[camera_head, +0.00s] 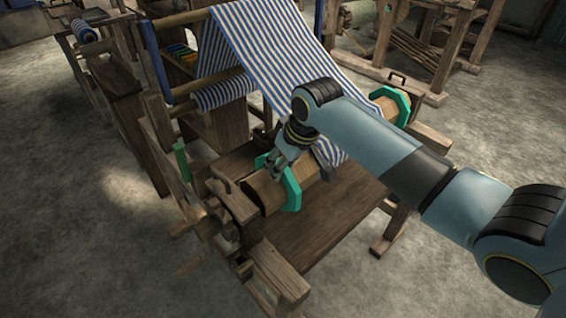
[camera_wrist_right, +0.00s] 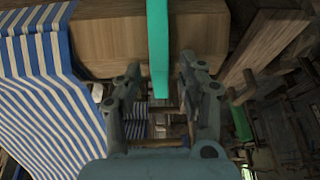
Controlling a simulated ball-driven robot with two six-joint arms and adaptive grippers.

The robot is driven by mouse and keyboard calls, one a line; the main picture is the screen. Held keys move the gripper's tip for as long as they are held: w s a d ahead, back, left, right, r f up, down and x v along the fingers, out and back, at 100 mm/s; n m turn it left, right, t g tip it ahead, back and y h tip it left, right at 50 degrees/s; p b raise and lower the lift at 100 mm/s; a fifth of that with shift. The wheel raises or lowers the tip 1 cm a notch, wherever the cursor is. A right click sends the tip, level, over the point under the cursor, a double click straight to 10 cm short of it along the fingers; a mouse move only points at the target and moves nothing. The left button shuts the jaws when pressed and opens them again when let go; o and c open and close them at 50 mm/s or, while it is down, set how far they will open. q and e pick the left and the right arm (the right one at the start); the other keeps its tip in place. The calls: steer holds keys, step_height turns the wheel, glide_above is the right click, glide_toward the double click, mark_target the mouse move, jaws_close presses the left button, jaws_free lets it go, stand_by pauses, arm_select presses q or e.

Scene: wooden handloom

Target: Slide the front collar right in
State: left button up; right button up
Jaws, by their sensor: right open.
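A green collar (camera_head: 291,188) sits around the near end of the wooden cloth beam (camera_head: 262,194). A second green collar (camera_head: 404,106) sits around the beam's far end. My right gripper (camera_head: 276,163) is at the near collar, reaching down from above. In the right wrist view, the edge of the near collar (camera_wrist_right: 158,50) lies between the two open fingers of my right gripper (camera_wrist_right: 160,75), with a gap visible on each side. The gripper covers part of this collar in the head view. My left gripper is not in view.
Blue-and-white striped cloth (camera_head: 262,48) runs down to the beam, beside the gripper. The wooden loom frame (camera_head: 236,203) stands close to the beam's near end. A small green piece (camera_head: 181,160) stands on the frame at left. Stone floor (camera_head: 110,250) is clear at lower left.

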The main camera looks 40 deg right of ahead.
mark_target(303, 156)
jaws_close()
steer(key=d, duration=0.2)
steer(key=d+p, duration=0.1)
steer(key=d, duration=0.4)
steer(key=shift+w+d+p, duration=0.3)
steer(key=shift+d+p, duration=0.05)
steer(key=shift+c, duration=1.3)
jaws_free()
steer(key=shift+o, duration=1.3)
steer(key=shift+d, duration=0.1)
